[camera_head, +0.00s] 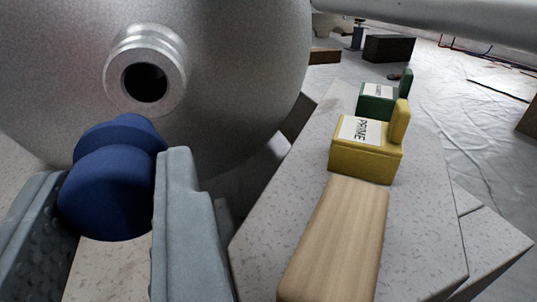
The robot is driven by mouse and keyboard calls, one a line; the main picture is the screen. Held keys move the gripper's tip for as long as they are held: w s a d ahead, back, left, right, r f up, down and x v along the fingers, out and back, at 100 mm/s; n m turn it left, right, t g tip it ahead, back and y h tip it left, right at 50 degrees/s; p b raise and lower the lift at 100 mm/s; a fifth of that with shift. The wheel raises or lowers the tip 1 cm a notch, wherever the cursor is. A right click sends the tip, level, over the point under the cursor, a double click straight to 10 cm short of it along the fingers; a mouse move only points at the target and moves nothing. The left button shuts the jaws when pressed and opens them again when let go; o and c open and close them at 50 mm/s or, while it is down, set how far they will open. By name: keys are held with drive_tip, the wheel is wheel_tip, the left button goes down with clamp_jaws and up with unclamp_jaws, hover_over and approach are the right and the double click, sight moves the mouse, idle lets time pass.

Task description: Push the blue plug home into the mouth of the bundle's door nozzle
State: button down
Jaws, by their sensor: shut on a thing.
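The blue plug (112,195) is held between the two fingers of my gripper (115,215), at the lower left. Its narrower nose points up and away, toward the door nozzle (145,72). The nozzle is a short silver collar with a dark round mouth (145,82), standing out from the large rounded grey metal bundle (230,60). The mouth looks empty. The plug's nose shows just below and left of the nozzle and appears apart from it; the exact gap in depth cannot be told.
On a speckled block (420,230) to the right stand a yellow box labelled PRIME (365,150), a green box (380,100) behind it and a wooden bar (335,240) in front. A grey pipe (450,15) crosses the top right. Sheeted floor (460,110) lies beyond.

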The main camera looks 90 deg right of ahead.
sight(131, 138)
drive_tip(key=shift+s+a, duration=0.1)
drive_tip(key=shift+a, duration=0.05)
idle(0.3)
drive_tip(key=shift+x, duration=2.9)
drive_tip(key=shift+x, duration=1.55)
drive_tip(key=c, duration=1.1)
unclamp_jaws()
drive_tip(key=shift+a, duration=0.1)
drive_tip(key=v, duration=1.7)
drive_tip(key=shift+a, duration=0.15)
